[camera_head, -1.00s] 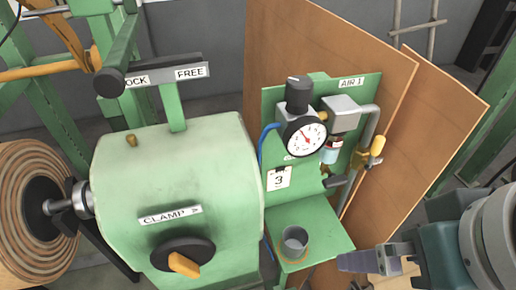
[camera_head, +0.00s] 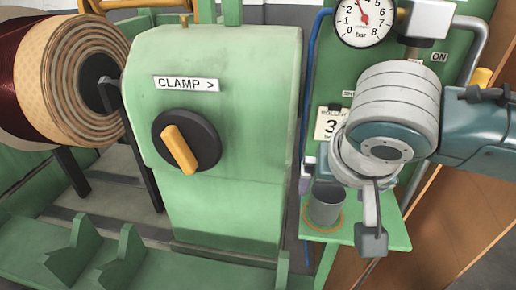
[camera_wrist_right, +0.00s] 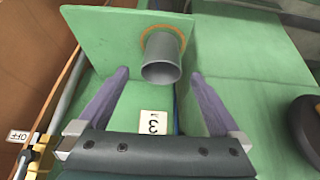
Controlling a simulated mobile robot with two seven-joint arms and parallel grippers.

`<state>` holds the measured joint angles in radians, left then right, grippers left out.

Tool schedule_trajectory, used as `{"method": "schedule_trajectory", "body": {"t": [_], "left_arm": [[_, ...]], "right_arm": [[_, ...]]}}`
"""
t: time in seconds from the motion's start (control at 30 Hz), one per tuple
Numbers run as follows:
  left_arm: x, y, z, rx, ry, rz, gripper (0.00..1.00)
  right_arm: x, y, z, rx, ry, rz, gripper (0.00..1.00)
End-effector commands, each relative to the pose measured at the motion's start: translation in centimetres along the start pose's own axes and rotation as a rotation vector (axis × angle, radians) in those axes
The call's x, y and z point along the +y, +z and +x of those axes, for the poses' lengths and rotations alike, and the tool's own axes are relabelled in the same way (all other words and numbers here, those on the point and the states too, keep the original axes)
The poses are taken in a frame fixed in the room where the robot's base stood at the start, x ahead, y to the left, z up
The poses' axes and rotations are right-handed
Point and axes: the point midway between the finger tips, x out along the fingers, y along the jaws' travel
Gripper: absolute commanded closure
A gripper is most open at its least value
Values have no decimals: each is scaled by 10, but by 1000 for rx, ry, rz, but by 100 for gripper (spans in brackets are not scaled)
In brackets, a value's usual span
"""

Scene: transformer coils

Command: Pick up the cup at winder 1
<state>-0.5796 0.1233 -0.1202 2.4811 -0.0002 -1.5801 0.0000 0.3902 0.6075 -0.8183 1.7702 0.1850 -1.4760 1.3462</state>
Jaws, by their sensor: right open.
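The grey cup (camera_head: 326,205) stands upright on the small green shelf (camera_head: 396,236), inside an orange ring mark. It also shows in the right wrist view (camera_wrist_right: 162,60), with its open rim towards the gripper. My right gripper (camera_head: 370,242) is just right of the cup in the head view, with its fingers mostly hidden. In the right wrist view the open purple fingers (camera_wrist_right: 160,74) lie on either side of the cup, with clear gaps. Nothing is held. I cannot tell how far the fingertips reach along the cup. My left gripper is not in view.
The green winder housing (camera_head: 225,120) with its CLAMP knob (camera_head: 178,148) stands left of the shelf. A panel with a pressure gauge (camera_head: 365,18) rises behind the cup. A card marked 3 (camera_wrist_right: 153,122) hangs there. Brown boards (camera_head: 460,215) stand at right.

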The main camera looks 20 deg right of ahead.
Motion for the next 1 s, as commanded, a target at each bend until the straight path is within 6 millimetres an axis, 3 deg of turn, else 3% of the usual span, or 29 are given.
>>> {"method": "schedule_trajectory", "body": {"t": [0.5,0.8,1.0], "left_arm": [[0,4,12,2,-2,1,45],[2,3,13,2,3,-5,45],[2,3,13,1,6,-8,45]], "right_arm": [[-2,5,61,-1,0,-2,0],[-2,4,66,0,-3,-3,0],[-2,4,66,-1,-2,-3,20]]}}
